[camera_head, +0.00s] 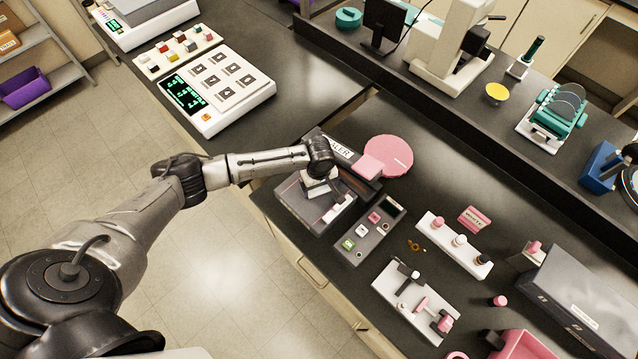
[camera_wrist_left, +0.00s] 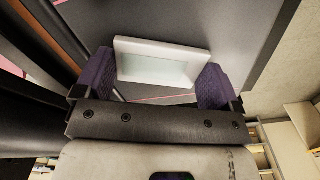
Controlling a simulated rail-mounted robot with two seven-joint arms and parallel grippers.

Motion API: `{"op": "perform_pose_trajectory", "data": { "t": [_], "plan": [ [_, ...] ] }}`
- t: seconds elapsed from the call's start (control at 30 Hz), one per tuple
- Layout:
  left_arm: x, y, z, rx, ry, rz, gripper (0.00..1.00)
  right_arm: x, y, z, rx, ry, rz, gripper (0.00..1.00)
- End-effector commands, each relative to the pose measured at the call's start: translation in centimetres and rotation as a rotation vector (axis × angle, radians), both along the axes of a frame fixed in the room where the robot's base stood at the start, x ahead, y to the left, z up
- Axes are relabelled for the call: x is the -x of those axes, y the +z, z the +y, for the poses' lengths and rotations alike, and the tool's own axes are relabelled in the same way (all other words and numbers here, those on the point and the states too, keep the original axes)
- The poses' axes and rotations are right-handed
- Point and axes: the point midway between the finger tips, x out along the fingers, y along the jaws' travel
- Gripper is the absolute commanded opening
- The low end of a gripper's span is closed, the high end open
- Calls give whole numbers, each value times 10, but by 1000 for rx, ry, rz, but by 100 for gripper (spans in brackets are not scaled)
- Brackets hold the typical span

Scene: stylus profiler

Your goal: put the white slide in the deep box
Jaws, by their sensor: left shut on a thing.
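My left gripper (camera_head: 321,187) is over the dark sealer unit (camera_head: 296,205) in the head view. In the left wrist view its purple fingers (camera_wrist_left: 153,82) are shut on a white, flat rectangular piece with a raised rim, which looks like the white slide (camera_wrist_left: 157,62). The slide lies between both fingers, over a grey surface. I cannot tell whether it touches that surface. A pink open box (camera_head: 528,346) is cut off by the bottom edge of the head view; I cannot tell if it is the deep box. My right gripper is not in view.
A control panel (camera_head: 368,232) with buttons stands right of the sealer, and a pink disc (camera_head: 388,156) lies behind it. A white rack (camera_head: 454,246), a white fixture plate (camera_head: 415,302) and a grey case (camera_head: 567,303) occupy the right counter. A raised shelf runs along the back.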

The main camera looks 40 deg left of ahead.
Motion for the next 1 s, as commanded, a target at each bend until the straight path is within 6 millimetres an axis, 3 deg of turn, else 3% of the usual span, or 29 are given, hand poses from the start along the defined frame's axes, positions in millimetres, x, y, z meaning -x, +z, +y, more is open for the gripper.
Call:
{"op": "perform_pose_trajectory", "data": {
  "t": [0.17, 0.2, 0.3, 0.67, 1.0],
  "plan": [
    [0, -2, 0, 0, 0, 0, 46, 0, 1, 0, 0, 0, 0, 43],
    [0, -3, 0, 0, 0, 0, 90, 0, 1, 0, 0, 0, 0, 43],
    [0, -3, 0, 0, 0, 0, 99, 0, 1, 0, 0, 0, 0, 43],
    [-1, 6, 0, 1, 1, -2, 100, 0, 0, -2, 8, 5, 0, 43],
    [-1, 66, 0, 1, 0, -4, 100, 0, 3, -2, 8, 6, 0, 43]
  ]
}}
